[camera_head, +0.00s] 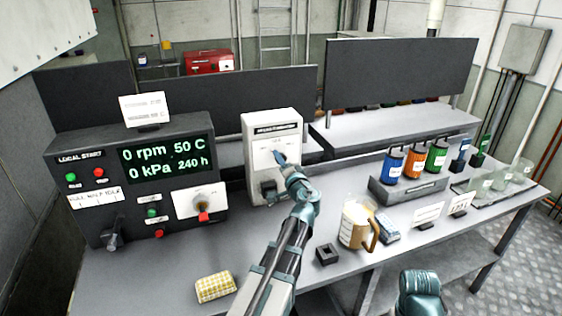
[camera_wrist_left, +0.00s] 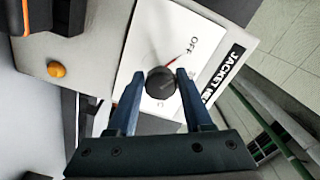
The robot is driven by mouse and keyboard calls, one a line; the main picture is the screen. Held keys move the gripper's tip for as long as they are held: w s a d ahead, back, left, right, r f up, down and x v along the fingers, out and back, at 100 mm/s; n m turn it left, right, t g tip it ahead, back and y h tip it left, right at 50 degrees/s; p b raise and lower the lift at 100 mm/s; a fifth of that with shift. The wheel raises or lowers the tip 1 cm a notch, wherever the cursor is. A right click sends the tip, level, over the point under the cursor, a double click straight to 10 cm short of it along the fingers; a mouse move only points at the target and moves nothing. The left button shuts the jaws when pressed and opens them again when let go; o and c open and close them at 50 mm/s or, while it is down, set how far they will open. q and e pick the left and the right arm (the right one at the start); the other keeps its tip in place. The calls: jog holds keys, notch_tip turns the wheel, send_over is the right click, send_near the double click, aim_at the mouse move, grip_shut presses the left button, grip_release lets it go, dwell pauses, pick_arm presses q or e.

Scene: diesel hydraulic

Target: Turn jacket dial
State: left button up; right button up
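The jacket heater box (camera_head: 271,125), white and upright with a dark label strip, stands at the back middle of the bench. In the left wrist view its dial (camera_wrist_left: 161,82) is a round black knob on a white plate, with a red mark beside it toward the word OFF. My left gripper (camera_wrist_left: 161,77) has a blue finger on each side of the knob, and both fingertips look to touch it. In the head view my left gripper (camera_head: 279,158) is at the box's face and hides the dial. Part of my right arm shows at the bottom right; its gripper is out of view.
A dark control panel (camera_head: 130,185) with a green display stands left of the box. A yellow checked sponge (camera_head: 215,287), small black block (camera_head: 327,254), beaker jug (camera_head: 357,225) and bottle rack (camera_head: 408,188) are on the bench. An orange button (camera_wrist_left: 57,69) shows in the left wrist view.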

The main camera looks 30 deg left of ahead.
pick_arm(q)
jog(key=o, duration=0.3)
jog(key=shift+o, duration=0.2)
jog(key=v, duration=1.3)
jog(key=shift+s+d, duration=0.25)
jog(key=shift+s, duration=0.05)
jog(key=s+d+f+n+g+h+p, duration=0.2)
jog(key=s+d+f+g+h+p, duration=0.35)
jog(key=d+f, duration=0.35)
jog(key=s+d+f+m+g+h+p, duration=0.1)
jog(key=s+d+f+g+h, duration=0.1)
jog(key=s+d, duration=0.4)
jog(key=s+d+f+m+g+h+p, duration=0.1)
jog(key=s+d+f+m+g+h, duration=0.1)
jog(key=d, duration=0.9)
jog(key=s+f+g+h, duration=0.1)
jog(key=s+g+h, duration=0.1)
jog(key=s+h, duration=0.1)
jog(key=shift+s+d, duration=0.2)
jog(key=shift+s, duration=0.55)
